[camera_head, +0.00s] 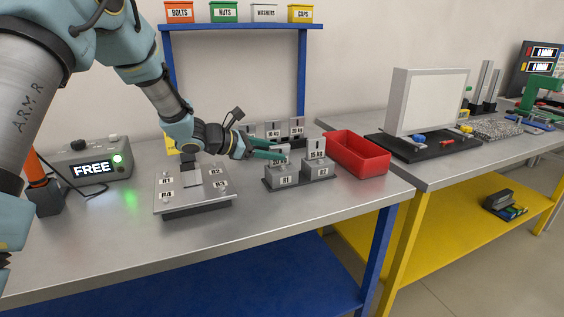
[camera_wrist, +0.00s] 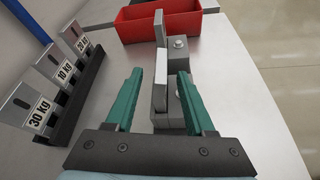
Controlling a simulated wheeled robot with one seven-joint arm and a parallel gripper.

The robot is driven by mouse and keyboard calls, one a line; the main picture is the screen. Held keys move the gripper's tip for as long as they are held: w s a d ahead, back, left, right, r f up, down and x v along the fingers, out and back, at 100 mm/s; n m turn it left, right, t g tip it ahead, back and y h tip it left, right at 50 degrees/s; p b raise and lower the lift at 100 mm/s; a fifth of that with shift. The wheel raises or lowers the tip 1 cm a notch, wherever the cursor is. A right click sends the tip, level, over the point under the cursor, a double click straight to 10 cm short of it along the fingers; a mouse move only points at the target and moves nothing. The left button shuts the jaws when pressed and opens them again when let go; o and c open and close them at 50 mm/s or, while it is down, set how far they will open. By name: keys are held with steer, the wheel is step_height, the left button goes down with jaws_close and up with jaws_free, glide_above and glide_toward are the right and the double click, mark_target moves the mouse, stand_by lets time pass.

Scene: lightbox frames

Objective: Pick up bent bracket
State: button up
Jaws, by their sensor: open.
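No part is marked as the bent bracket, and I cannot tell for sure which it is. A grey upright plate (camera_wrist: 161,84) stands on a grey block between my gripper's (camera_wrist: 160,78) green fingers in the wrist view. The fingers are open on either side of it, with gaps showing. In the head view, my gripper (camera_head: 284,153) is at this plate, above the near-left block (camera_head: 283,178), and partly hides it.
A rack of kg-labelled plates (camera_wrist: 62,70) stands close on the left in the wrist view. A red bin (camera_head: 358,154) is right of the blocks. A raised metal plate (camera_head: 181,198) with R labels is left. A lightbox screen (camera_head: 429,102) stands on the right table. The front bench strip is clear.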

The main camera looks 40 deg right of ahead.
mark_target(288, 154)
steer(key=p+x, duration=0.2)
steer(key=x, duration=0.2)
steer(key=shift+s+d+f, duration=0.1)
steer(key=shift+d+f, duration=0.05)
steer(key=shift+d, duration=0.1)
steer(key=shift+d+f, duration=0.25)
steer(key=shift+d, duration=0.15)
jaws_close()
